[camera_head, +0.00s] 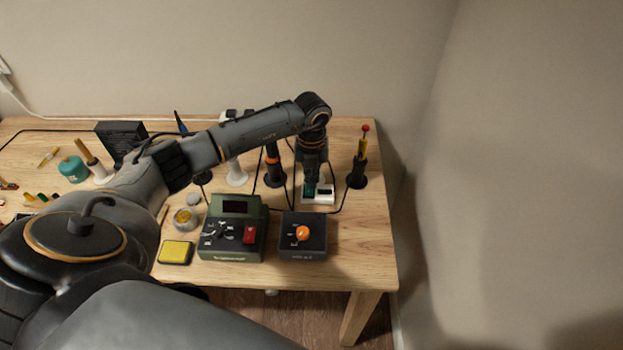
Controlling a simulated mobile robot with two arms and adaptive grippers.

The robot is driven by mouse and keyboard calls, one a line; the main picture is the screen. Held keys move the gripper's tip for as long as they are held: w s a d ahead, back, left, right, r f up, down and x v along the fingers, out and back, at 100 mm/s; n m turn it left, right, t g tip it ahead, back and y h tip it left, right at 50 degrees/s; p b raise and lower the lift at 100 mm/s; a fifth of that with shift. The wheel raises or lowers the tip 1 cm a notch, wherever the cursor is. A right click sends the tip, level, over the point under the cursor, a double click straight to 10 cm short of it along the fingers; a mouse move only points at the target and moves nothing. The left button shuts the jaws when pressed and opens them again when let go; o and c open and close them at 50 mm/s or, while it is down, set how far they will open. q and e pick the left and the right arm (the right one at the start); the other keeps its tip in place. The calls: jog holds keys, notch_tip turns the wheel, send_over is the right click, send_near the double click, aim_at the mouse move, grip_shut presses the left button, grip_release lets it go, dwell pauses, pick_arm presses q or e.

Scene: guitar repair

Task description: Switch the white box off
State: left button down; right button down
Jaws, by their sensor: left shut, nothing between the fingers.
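The white box (321,200) is a low power strip on the right part of the wooden table, behind the small dark box. A dark switch and a green part show on its top. My left arm reaches in from the left and bends down over it. My left gripper (310,184) points down at the left end of the white box, with its fingers shut and empty. I cannot tell whether the fingertips touch it. The gripper hides part of the white box, and I cannot read the switch's state. My right gripper does not show.
A green-grey station (253,204) with a red switch and a dark box (315,245) with an orange knob stand in front. A holder with a red-tipped yellow tool (361,150) stands to the right. A yellow sponge (175,252) lies left. Black cables run around the white box.

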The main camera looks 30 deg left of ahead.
pick_arm(q)
jog(key=shift+s+d+f, duration=0.1)
jog(key=shift+s+f, duration=0.05)
jog(key=shift+s+d+r+p, duration=0.2)
jog(key=shift+s+d+p, duration=0.15)
jog(key=shift+s+p, duration=0.35)
jog(key=shift+w, duration=0.2)
